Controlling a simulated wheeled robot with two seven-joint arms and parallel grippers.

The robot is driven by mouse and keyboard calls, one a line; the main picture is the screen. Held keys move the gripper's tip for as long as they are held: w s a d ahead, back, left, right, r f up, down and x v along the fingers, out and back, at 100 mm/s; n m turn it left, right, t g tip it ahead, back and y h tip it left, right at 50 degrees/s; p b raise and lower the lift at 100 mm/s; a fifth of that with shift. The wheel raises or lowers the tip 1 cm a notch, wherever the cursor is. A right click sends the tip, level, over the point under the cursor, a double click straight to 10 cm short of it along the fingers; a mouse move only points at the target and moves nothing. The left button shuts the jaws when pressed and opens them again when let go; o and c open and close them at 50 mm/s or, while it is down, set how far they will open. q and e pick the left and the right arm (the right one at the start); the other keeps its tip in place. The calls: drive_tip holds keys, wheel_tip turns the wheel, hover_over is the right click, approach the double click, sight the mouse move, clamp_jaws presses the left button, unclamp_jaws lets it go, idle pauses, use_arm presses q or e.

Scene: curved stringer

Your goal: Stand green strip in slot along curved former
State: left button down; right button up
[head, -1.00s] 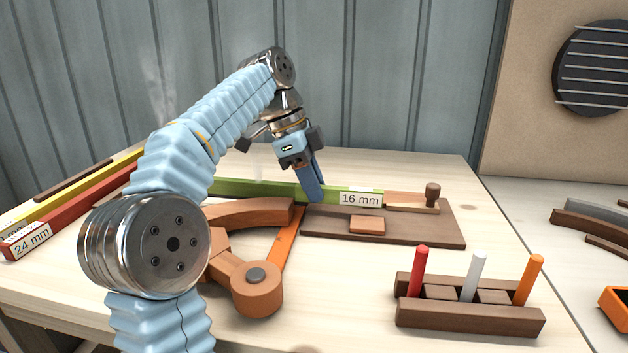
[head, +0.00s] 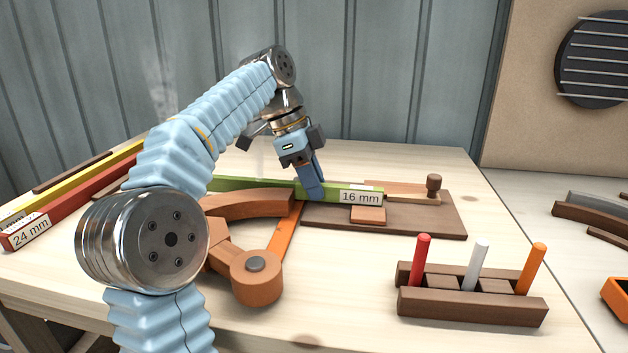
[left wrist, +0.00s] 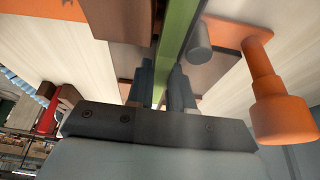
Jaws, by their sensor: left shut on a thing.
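The green strip (head: 240,186), labelled 16 mm, lies lengthwise behind the curved wooden former (head: 250,205), its labelled end over the brown base board (head: 420,222). My left gripper (head: 313,195) points down and is shut on the green strip near the labelled end. In the left wrist view the green strip (left wrist: 178,40) runs between the two fingers (left wrist: 160,88). Whether the strip sits in a slot is hidden by the former and my arm. My right gripper is not in view.
A rack (head: 470,306) with red, white and orange pegs stands at the front right. An orange arm with a round wooden knob (head: 257,280) lies before the former. Yellow (head: 75,187) and red (head: 70,212) strips lie at the left. The front middle of the table is clear.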

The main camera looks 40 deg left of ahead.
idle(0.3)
use_arm(q)
drive_tip(key=c, duration=0.9)
unclamp_jaws()
drive_tip(key=p+v, duration=0.3)
drive_tip(key=v, duration=0.3)
drive_tip(key=shift+a+r, duration=0.15)
drive_tip(key=shift+r, duration=0.2)
drive_tip(key=shift+s+a+r, duration=0.1)
drive_tip(key=shift+a+r, duration=0.05)
drive_tip(key=shift+r, duration=0.15)
